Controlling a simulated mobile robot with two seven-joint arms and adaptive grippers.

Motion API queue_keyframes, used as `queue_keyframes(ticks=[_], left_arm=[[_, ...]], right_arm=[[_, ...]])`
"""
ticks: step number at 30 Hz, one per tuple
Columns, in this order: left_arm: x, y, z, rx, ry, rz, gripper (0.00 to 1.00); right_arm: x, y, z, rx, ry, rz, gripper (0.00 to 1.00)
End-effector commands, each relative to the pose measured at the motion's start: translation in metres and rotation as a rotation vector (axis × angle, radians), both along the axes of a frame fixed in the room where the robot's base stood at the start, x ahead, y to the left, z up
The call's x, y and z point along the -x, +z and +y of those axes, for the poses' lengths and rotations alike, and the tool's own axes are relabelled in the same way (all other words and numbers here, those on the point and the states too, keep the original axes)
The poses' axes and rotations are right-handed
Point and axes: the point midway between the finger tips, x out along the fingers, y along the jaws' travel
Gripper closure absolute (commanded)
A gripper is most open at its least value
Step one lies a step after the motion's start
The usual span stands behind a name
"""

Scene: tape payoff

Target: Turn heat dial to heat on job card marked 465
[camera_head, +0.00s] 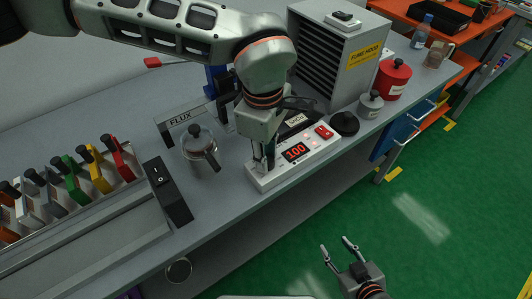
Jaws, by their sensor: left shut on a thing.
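The white heat station (302,157) stands on the grey bench, its red display reading 100 and a red switch (324,132) at its right. My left gripper (262,163) points down at the left end of the station, shut on what appears to be the heat dial, which its fingers hide. A small label plate (296,120) lies behind the station; its text is too small to read surely. I see no job card marked 465. My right gripper (339,250) is open and empty, low over the green floor in front of the bench.
Left of the station stand a metal flux pot (200,150), a black switch box (168,192) and a rack of coloured-handled holders (75,180). A fume hood (335,55) stands behind; a black round base (345,123), grey pot (371,104) and red can (393,78) are to the right.

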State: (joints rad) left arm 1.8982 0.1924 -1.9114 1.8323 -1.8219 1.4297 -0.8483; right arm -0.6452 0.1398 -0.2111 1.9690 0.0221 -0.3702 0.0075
Motion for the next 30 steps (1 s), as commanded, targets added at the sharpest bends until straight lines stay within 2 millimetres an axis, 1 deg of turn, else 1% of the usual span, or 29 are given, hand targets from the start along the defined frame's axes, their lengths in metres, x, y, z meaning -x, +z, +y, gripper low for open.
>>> queue_keyframes(ticks=[1,3,13,17,20,27,30], left_arm=[[-0.001,0.002,-0.001,0.004,0.001,-0.005,0.75],[-0.001,0.002,-0.001,0.003,0.001,-0.004,0.61],[0.0,0.001,0.0,0.001,0.001,-0.002,0.61],[0.0,0.01,0.0,0.001,0.001,-0.003,0.61],[0.0,0.025,0.0,0.002,0.002,-0.004,0.61],[0.002,0.074,0.002,0.003,0.002,-0.005,0.61],[0.003,0.092,0.002,0.002,0.003,-0.004,0.61]], right_arm=[[0.0,0.0,0.0,0.0,0.0,0.0,0.6],[0.0,0.0,0.0,0.0,0.0,0.0,0.6],[0.002,-0.002,-0.002,0.006,0.002,0.005,0.6],[0.001,-0.001,-0.001,0.005,0.002,0.004,0.6],[0.001,-0.001,-0.001,0.003,0.001,0.002,0.6],[0.001,0.0,0.0,0.001,0.0,0.002,0.6],[0.0,0.0,0.0,0.001,0.0,0.001,0.6]])
